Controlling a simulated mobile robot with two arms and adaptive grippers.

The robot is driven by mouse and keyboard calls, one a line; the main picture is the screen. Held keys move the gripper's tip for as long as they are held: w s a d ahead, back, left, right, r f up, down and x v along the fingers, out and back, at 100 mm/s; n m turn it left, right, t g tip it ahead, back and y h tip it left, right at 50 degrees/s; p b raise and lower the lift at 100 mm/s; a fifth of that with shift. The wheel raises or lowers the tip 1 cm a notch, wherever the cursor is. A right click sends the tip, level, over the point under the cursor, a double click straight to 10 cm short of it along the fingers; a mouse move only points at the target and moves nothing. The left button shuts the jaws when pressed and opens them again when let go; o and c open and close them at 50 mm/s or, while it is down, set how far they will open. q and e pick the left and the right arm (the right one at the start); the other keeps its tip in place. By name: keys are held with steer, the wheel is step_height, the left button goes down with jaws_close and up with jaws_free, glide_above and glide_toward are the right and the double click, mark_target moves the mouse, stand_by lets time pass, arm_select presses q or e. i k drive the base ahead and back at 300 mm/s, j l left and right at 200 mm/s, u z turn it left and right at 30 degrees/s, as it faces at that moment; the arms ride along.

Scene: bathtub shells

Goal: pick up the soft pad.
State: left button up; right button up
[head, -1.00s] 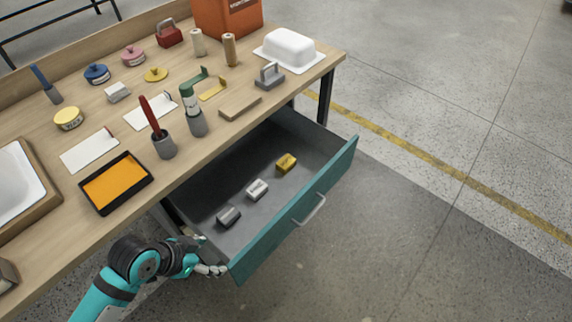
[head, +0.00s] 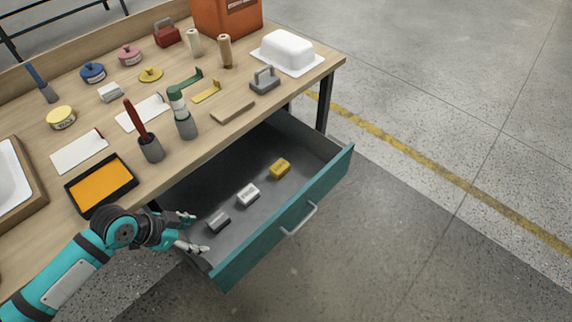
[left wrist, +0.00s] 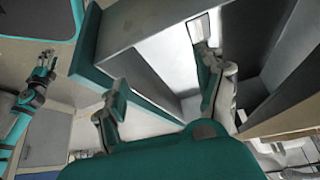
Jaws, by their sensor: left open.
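Three small blocks lie in a row on the open drawer's floor in the head view: a dark grey one (head: 218,222), a white one (head: 248,194) and a yellow one (head: 280,168). Each has a pale mark on top, too small to read, so I cannot tell which is the soft pad. My left gripper (head: 198,233) is open and empty at the drawer's near-left end, just left of the grey block. Its spread fingers also show in the left wrist view (left wrist: 162,64), where I cannot make out any block. Another teal arm's gripper (left wrist: 45,66) shows there, its fingers unclear.
The teal-fronted drawer (head: 285,235) stands pulled out below the workbench (head: 215,140). Its walls and the bench edge flank my left gripper. The drawer's right end is empty.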

mark_target(281, 168)
steer(key=i+l+u, duration=0.1)
steer(key=l, duration=0.3)
steer(key=i+l, duration=0.15)
steer(key=l, duration=0.25)
steer(key=i+l+u, duration=0.15)
steer(key=l, duration=0.25)
steer(key=i+l, duration=0.1)
steer(key=l, duration=0.3)
steer(key=i+j, duration=0.35)
steer(key=i+u, duration=0.05)
